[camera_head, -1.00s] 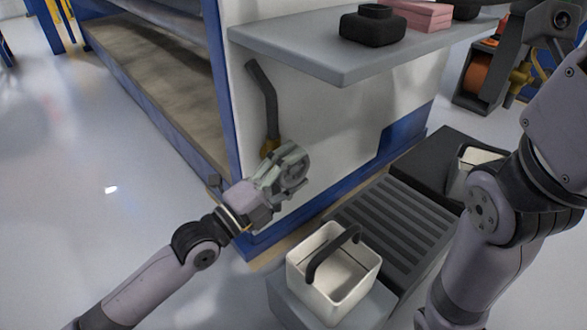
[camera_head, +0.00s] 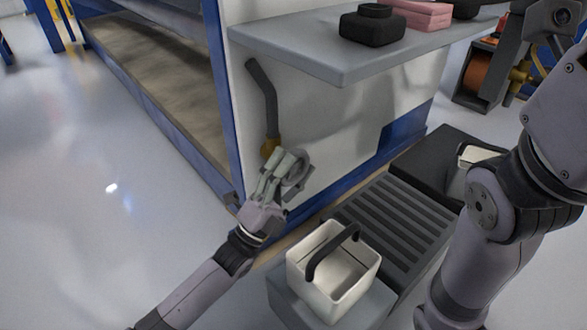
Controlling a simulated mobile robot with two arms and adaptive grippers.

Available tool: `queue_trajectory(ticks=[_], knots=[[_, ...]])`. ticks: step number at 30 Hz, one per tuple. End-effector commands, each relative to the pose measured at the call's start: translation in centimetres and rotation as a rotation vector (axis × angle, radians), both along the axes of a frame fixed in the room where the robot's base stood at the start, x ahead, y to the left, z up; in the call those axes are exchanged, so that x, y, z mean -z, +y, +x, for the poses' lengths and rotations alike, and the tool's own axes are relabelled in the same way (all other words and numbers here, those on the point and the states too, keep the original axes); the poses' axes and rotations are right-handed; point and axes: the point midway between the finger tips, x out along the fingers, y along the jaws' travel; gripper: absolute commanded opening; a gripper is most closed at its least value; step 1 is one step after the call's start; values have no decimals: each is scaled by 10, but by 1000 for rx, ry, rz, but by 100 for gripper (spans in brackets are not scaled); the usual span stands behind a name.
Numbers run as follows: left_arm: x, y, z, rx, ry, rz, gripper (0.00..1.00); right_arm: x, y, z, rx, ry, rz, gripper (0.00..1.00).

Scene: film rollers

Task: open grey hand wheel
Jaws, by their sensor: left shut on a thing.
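The fingers cover part of the wheel. My right arm (camera_head: 500,210) stands at the right of the view; its gripper cannot be made out clearly.
A grey shelf (camera_head: 350,62) with black and pink items juts out above the wheel. A white basket (camera_head: 333,285) with a dark handle stands below right, beside a ribbed grey platform (camera_head: 395,222). Open floor (camera_head: 90,230) lies at the left.

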Motion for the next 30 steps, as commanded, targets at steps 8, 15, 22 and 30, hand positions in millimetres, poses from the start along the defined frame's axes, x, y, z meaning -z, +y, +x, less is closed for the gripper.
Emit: queue_trajectory(ticks=[8,15,22,30], knots=[[1,0,1,-1,-38,-44,38,1,0,0,0,0,0,32],[1,0,1,-1,-41,-46,38,1,0,0,0,0,0,32],[1,1,1,-1,-41,-47,71,1,0,0,0,0,0,32],[0,1,1,-1,-43,-47,86,1,0,0,-1,0,0,32]])
